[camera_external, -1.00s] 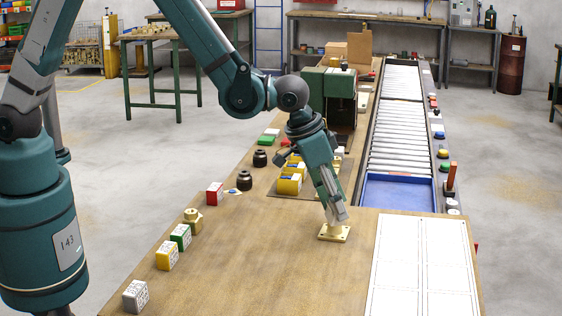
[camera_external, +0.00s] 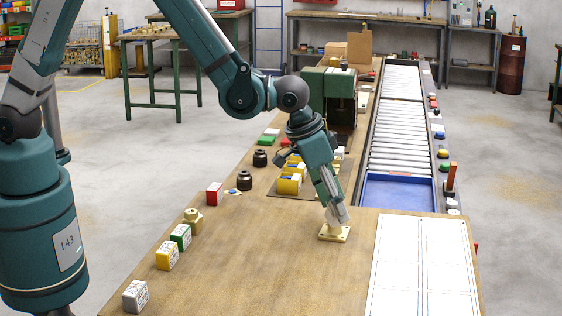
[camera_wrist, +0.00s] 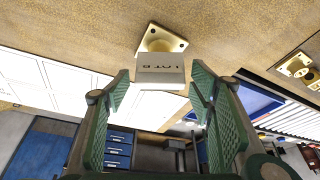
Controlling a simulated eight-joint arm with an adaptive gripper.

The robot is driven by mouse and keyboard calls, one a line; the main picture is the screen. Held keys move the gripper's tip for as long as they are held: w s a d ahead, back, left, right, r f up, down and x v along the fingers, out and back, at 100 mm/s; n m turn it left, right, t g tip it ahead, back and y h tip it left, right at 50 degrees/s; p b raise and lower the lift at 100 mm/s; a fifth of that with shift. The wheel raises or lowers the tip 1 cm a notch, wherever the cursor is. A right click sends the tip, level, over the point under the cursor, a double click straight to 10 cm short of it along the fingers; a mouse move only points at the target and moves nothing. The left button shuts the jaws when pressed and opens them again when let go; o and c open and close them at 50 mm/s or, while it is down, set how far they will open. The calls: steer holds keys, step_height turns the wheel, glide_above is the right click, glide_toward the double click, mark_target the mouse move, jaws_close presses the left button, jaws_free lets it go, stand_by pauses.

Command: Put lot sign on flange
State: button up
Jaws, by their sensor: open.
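The brass flange (camera_external: 334,235) lies flat on the wooden bench, below my gripper (camera_external: 340,210). In the wrist view the square brass flange (camera_wrist: 158,38) shows its corner holes. The pale lot sign (camera_wrist: 160,70), with dark lettering that appears upside down, stands against the flange in this view. My gripper (camera_wrist: 160,92) is open, with one green-padded finger on each side of the sign and visible gaps. The sign's underside and its exact contact with the flange are hidden. In the outside view my fingers mostly cover the sign.
Grey (camera_external: 135,296), yellow (camera_external: 167,256), green (camera_external: 181,237) and red (camera_external: 214,193) boxes line the bench's left edge, with a brass fitting (camera_external: 193,221) among them. A white marked sheet (camera_external: 424,270) lies right of the flange. A blue tray (camera_external: 397,193) ends the roller conveyor. The bench front is clear.

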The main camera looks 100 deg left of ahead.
steer(key=v, duration=1.2)
stand_by(0.3)
stand_by(0.7)
steer(key=shift+r, duration=0.1)
steer(key=s+d+r+m+t, duration=0.1)
steer(key=s+d+r, duration=0.3)
steer(key=s+r, duration=0.4)
steer(key=s+d+r+m+t, duration=0.1)
steer(key=s+d+r, duration=0.4)
steer(key=s, duration=0.4)
steer(key=s+d+r+m+h, duration=0.1)
steer(key=s+d, duration=0.1)
steer(key=s, duration=0.7)
steer(key=s+d+r+m+t, duration=0.1)
steer(key=s+d, duration=0.1)
steer(key=s, duration=0.7)
steer(key=shift+r+h, duration=0.15)
steer(key=shift+h, duration=0.25)
